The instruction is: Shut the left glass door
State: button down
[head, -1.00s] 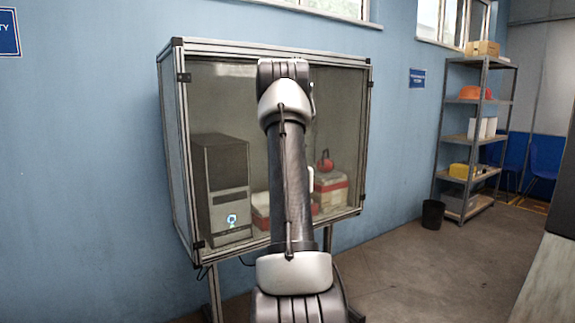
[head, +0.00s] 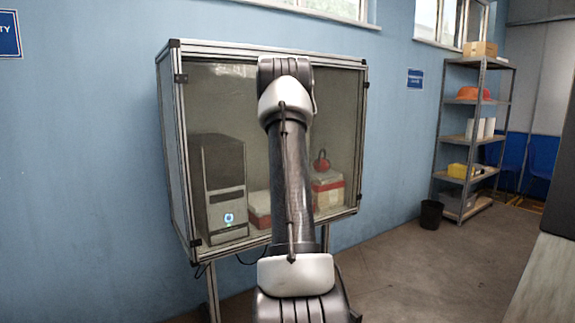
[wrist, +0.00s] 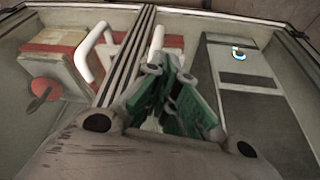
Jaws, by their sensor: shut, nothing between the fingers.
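The left glass door (head: 225,100) covers the left half of the framed cabinet, and a dark computer tower (head: 222,187) stands behind it. The door looks flush or nearly flush with the cabinet front; I cannot tell whether a small gap remains. In the wrist view the picture is turned over, so this door (wrist: 185,25) is on the right, beside the metal middle frame (wrist: 127,60). A white handle (wrist: 157,40) stands by that frame. My gripper (wrist: 176,85) is shut and empty, close in front of the door near the handle; contact is unclear. My arm hides it in the head view.
The right glass door (head: 345,110) has red-and-white boxes (head: 327,190) behind it and a curved white handle (wrist: 88,50). A metal shelf (head: 470,140) and a black bin (head: 431,214) stand at the right. Floor is clear between them and the cabinet.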

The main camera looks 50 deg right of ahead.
jog(key=s+v, duration=0.1)
jog(key=v, duration=0.9)
jog(key=shift+d, duration=0.35)
jog(key=shift+s, duration=0.1)
jog(key=s+a+f+m+g+y, duration=0.1)
jog(key=s+a+f, duration=0.3)
jog(key=f, duration=0.3)
jog(key=s+a+n, duration=0.2)
jog(key=s+a, duration=0.5)
jog(key=a, duration=0.6)
jog(key=s+a+n+t, duration=0.1)
jog(key=s+a, duration=0.6)
jog(key=a, duration=0.7)
jog(key=s+a+f+n+y, duration=0.1)
jog(key=s+a+n, duration=0.2)
jog(key=s+a, duration=0.4)
jog(key=a, duration=0.6)
jog(key=shift+a+n+t, duration=0.15)
jog(key=shift+n+t, duration=0.15)
jog(key=shift+n, duration=0.1)
jog(key=shift+s+f, duration=0.1)
jog(key=shift+f, duration=0.05)
